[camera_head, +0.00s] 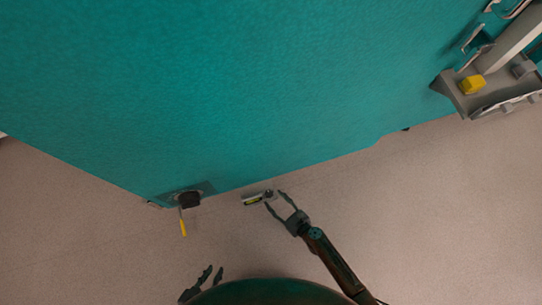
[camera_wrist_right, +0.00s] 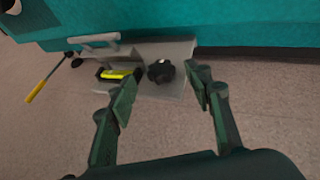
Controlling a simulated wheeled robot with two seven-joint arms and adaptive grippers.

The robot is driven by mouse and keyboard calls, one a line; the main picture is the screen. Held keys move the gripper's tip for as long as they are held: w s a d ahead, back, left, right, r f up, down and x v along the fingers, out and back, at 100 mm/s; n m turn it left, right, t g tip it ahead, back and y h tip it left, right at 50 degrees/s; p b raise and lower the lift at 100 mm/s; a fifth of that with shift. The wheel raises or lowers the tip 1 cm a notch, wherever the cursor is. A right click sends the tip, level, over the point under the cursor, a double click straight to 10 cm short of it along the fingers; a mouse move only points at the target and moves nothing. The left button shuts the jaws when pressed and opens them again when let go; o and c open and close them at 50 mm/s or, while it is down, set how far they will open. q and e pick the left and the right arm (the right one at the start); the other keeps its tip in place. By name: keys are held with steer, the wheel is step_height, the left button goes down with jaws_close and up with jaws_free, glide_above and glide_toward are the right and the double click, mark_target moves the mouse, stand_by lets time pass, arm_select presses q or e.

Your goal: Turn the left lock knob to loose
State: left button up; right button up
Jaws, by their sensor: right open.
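A black lobed knob (camera_wrist_right: 161,71) sits on a grey bracket plate (camera_wrist_right: 172,50) at the foot of the teal panel, right of a yellow-green level vial (camera_wrist_right: 118,74). In the head view the knob (camera_head: 268,193) is small and dark beside the vial. My right gripper (camera_head: 275,198) is open and empty, its fingertips around or just short of the knob. In the right wrist view the open fingers (camera_wrist_right: 161,88) lie below the knob, one to each side; contact is not visible. My left gripper (camera_head: 213,271) is open and empty at the bottom, partly hidden.
The large teal panel (camera_head: 230,90) rises beyond the bracket. Left of the bracket, a dark fitting (camera_head: 189,199) carries a yellow-handled lever (camera_head: 183,226). A grey assembly with a yellow block (camera_head: 473,84) stands at upper right. The floor (camera_head: 440,210) at right is clear.

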mark_target(269, 194)
steer(key=shift+x, duration=1.15)
steer(key=shift+c, duration=0.7)
steer(key=c, duration=1)
